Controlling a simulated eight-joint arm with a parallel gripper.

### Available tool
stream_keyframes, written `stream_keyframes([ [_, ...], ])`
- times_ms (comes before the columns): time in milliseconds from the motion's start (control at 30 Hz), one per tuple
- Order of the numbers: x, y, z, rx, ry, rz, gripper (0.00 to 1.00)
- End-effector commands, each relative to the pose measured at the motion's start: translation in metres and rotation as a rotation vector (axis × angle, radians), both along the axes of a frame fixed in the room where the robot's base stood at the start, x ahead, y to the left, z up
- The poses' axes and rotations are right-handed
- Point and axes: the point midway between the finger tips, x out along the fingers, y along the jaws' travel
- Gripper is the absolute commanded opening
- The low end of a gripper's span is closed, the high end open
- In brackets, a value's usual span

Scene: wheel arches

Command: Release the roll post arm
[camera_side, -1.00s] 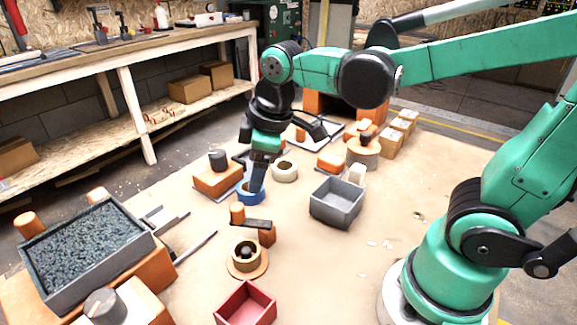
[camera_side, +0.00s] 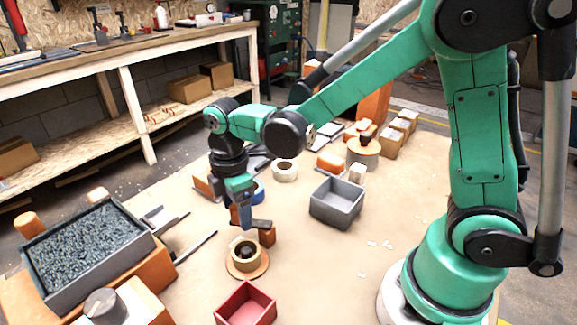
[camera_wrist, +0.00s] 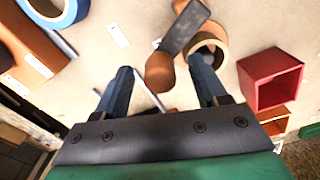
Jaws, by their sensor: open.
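The dark arm (camera_side: 262,224) is a short flat bar by two orange posts, just behind the tape roll. The beige tape roll (camera_side: 236,256) sits on a round orange base (camera_side: 262,268). In the wrist view the dark arm (camera_wrist: 187,27) slants up from a rounded orange post (camera_wrist: 160,74) and overlaps the edge of the roll (camera_wrist: 218,43). My gripper (camera_side: 243,224) is low at the near orange post. In the wrist view its open fingers (camera_wrist: 162,80) stand either side of that post. I cannot tell whether they touch it.
A red open box (camera_side: 245,304) stands in front of the roll, and a grey bin (camera_side: 337,203) to the right. A blue tape roll (camera_side: 258,191) and a white roll (camera_side: 285,170) lie behind. A gravel-filled tray (camera_side: 150,245) is at the left.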

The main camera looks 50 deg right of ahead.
Motion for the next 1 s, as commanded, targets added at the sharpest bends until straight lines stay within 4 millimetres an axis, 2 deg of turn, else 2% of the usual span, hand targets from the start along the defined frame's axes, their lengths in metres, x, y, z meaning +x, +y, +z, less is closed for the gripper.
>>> stream_keyframes([
  [233,-0.0001,-0.0001,-0.0016,0.0,0.0,-0.001,0.65],
  [267,-0.0001,-0.0001,-0.0015,0.0,0.0,-0.001,0.63],
  [400,-0.0001,-0.0001,-0.0014,0.0,0.0,-0.001,0.23],
  [500,-0.0001,-0.0001,-0.0014,0.0,0.0,-0.001,0.0],
  [767,0.0004,-0.0011,-0.0012,0.0,0.0,-0.021,0.0],
  [1000,0.0027,-0.0065,-0.0011,0.0,0.001,-0.134,0.0],
])
